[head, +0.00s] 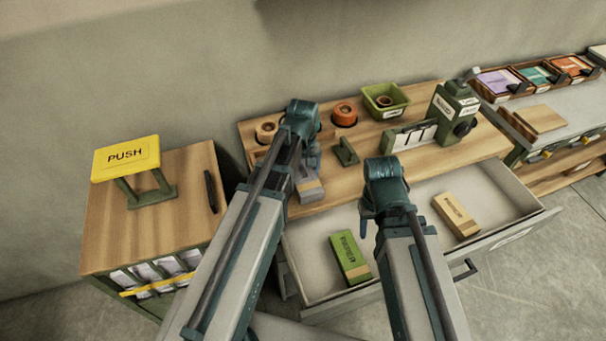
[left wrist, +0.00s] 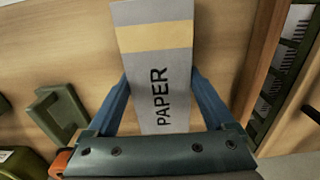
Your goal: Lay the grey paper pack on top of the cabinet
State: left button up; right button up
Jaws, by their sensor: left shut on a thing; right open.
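The grey paper pack (head: 311,191) is between the fingers of my left gripper (head: 308,168), over the wooden desktop. In the left wrist view the pack (left wrist: 155,70) shows a tan band and the word PAPER, with the blue fingers of my left gripper (left wrist: 162,90) along both sides. I cannot tell whether it touches the desktop. The cabinet (head: 100,245) with a wooden top stands at the left. My right gripper (head: 371,218) is open above the open drawer; its fingertips are partly hidden by its wrist.
A yellow PUSH sign (head: 126,157) and a dark pen-like object (head: 211,191) stand or lie on the cabinet top; its front part is bare. The open drawer (head: 483,190) holds a green pack (head: 349,257) and a tan pack (head: 456,215). A green stamping device (head: 452,112) stands on the desktop.

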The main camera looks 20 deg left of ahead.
aim_at(303, 172)
pick_arm(q)
jog(key=shift+f, duration=0.25)
jog(key=o, duration=1.5)
jog(key=shift+r, duration=0.15)
jog(key=shift+c, duration=0.2)
jog(key=shift+r, duration=0.1)
notch_tip(303, 172, up, 12)
jog(key=p, duration=1.2)
jog(key=s+d+m+y, duration=0.1)
jog(key=s+d+m, duration=0.9)
jog(key=s, duration=0.3)
jog(key=shift+s+m, duration=0.3)
jog(key=shift+s, duration=0.05)
jog(key=shift+r, duration=0.1)
